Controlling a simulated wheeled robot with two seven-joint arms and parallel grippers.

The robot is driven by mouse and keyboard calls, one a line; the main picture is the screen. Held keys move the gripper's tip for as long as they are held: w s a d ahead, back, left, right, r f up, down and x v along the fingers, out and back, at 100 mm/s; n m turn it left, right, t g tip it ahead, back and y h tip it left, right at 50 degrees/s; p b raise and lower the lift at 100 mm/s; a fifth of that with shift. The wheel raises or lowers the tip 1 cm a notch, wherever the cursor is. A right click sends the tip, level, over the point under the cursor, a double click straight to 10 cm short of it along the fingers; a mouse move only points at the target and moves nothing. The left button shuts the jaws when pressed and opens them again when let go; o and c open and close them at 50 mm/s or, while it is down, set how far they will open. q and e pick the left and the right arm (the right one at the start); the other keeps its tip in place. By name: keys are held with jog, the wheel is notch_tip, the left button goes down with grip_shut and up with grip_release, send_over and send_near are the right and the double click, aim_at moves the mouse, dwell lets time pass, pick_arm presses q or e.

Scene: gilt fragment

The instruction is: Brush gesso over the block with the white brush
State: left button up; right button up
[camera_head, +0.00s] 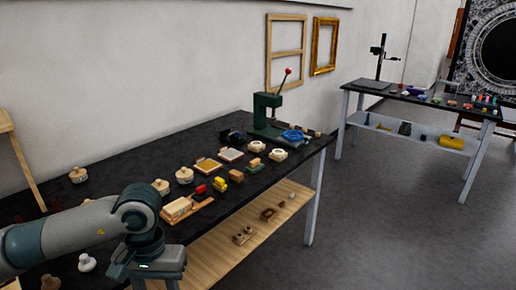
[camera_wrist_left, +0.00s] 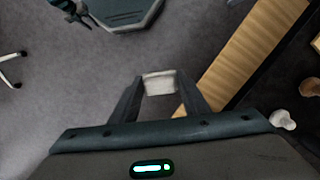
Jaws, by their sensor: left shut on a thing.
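My left gripper (camera_wrist_left: 160,90) is shut on a pale, squarish thing (camera_wrist_left: 159,83) that sits between its fingertips. I cannot tell from its visible end whether it is the white brush. In the head view my left arm reaches in at the lower left, and its fingertips are hidden. The held thing appears over the floor, beside the wooden shelf (camera_wrist_left: 240,62). A pale block (camera_head: 177,207) lies on a brown board on the black table, just beyond my left wrist; whether it is the task's block is unclear. My right gripper is not in view.
The black table (camera_head: 120,176) holds lidded pots (camera_head: 184,175), small coloured blocks (camera_head: 220,183) and a green press (camera_head: 268,112). White knob-shaped things (camera_head: 87,262) stand near its left front. Another table (camera_head: 425,98) stands at the back right. Floor (camera_head: 400,220) between them is clear.

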pick_arm(q)
jog(key=w+r+n, duration=0.1)
jog(key=w+r, duration=0.2)
jog(key=r, duration=0.4)
jog(key=w+r+n, duration=0.2)
jog(key=w+r, duration=0.2)
jog(key=r, duration=0.4)
jog(key=shift+r, duration=0.3)
jog(key=shift+w, duration=0.15)
